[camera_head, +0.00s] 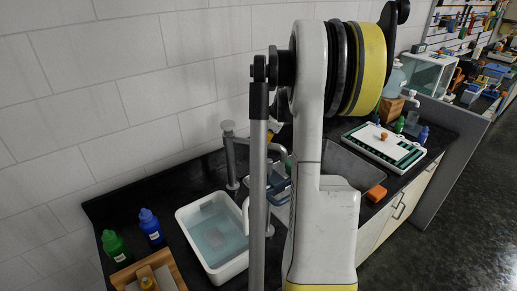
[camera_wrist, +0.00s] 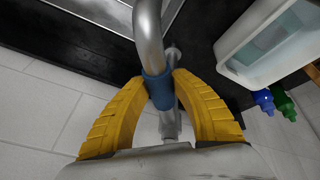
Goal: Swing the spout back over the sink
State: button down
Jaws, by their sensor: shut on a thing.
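The grey metal spout (camera_wrist: 148,25) runs up the middle of the wrist view and carries a blue sleeve (camera_wrist: 158,90). My gripper (camera_wrist: 161,82) has its two yellow fingers closed around the spout at this sleeve, one on each side. The faucet's upright post (camera_head: 231,160) stands near the wall in the head view, and the spout leads right from its top behind my arm. The sink (camera_head: 345,160) lies to the right, partly hidden by my arm; its metal edge (camera_wrist: 95,12) shows at the upper left of the wrist view. The spout's outlet is not clearly visible.
A white tub of water (camera_head: 214,262) stands left of the faucet, close to it. Blue (camera_head: 150,228) and green (camera_head: 115,247) bottles stand farther left. A tiled wall (camera_head: 90,100) runs behind.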

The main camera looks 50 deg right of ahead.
jog(key=shift+w+d+n+y, duration=0.3)
jog(key=shift+w+d+n, duration=0.05)
jog(key=shift+d+n, duration=0.5)
jog(key=c, duration=1)
grip_release()
jog(key=shift+w+d, duration=0.1)
jog(key=shift+c, duration=0.2)
jog(key=v, duration=1.2)
